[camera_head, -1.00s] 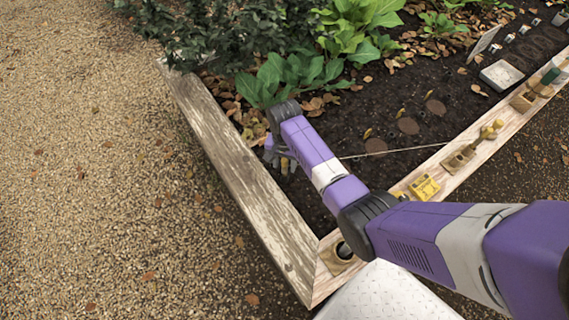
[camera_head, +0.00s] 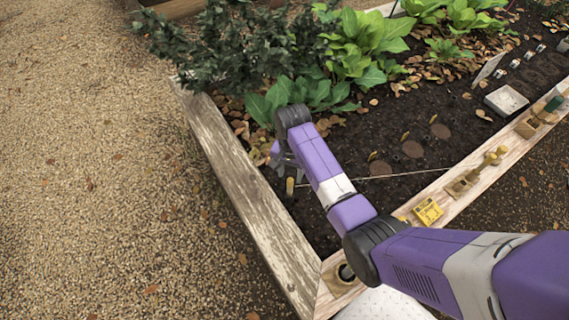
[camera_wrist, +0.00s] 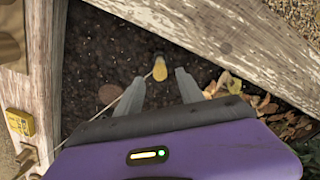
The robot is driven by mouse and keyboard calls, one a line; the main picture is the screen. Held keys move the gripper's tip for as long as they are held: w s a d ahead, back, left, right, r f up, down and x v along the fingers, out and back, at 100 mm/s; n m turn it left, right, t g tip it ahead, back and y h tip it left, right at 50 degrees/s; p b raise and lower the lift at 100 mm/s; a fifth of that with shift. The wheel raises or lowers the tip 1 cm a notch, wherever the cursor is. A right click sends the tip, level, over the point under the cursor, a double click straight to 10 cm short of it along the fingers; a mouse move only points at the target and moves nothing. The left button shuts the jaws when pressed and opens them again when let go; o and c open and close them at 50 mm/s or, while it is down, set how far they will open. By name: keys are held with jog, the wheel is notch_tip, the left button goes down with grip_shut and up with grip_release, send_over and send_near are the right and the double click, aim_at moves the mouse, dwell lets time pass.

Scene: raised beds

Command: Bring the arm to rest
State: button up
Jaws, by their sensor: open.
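My arm reaches over the bed's left corner. My gripper (camera_head: 289,174) is open and empty above the dark soil (camera_head: 330,233). In the wrist view both fingers of my gripper (camera_wrist: 158,84) show spread apart. A yellow-topped peg (camera_wrist: 159,69) stands in the soil just beyond the fingertips, with a gap to each finger. The same peg (camera_head: 290,187) shows in the head view just below the gripper. A thin string (camera_head: 420,172) runs from near the peg across the bed to the right.
A weathered plank (camera_head: 240,185) edges the bed on the left. The front plank (camera_head: 470,182) carries a yellow block (camera_head: 428,211) and several wooden and brass pieces. Leafy plants (camera_head: 355,45) and a dark shrub (camera_head: 225,45) stand behind the gripper. Gravel (camera_head: 80,200) lies open at left.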

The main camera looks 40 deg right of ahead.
jog(key=w+d+r+n+t+h+p, duration=0.15)
jog(key=w+r+n+t, duration=0.25)
jog(key=w+r+t, duration=0.45)
jog(key=s+a+r+n+t+p, duration=0.2)
jog(key=s+a+r, duration=0.3)
jog(key=s+r, duration=0.4)
jog(key=s+a+r+n+t+y+p, duration=0.1)
jog(key=s+a+r+n+p, duration=0.3)
jog(key=s+r, duration=0.6)
jog(key=s+a+r+n+t+p, duration=0.2)
jog(key=s+a+r, duration=0.6)
jog(key=s, duration=1.2)
jog(key=shift+r+n+t+p, duration=0.4)
jog(key=shift+r+t+p, duration=0.25)
jog(key=shift+r+p, duration=0.35)
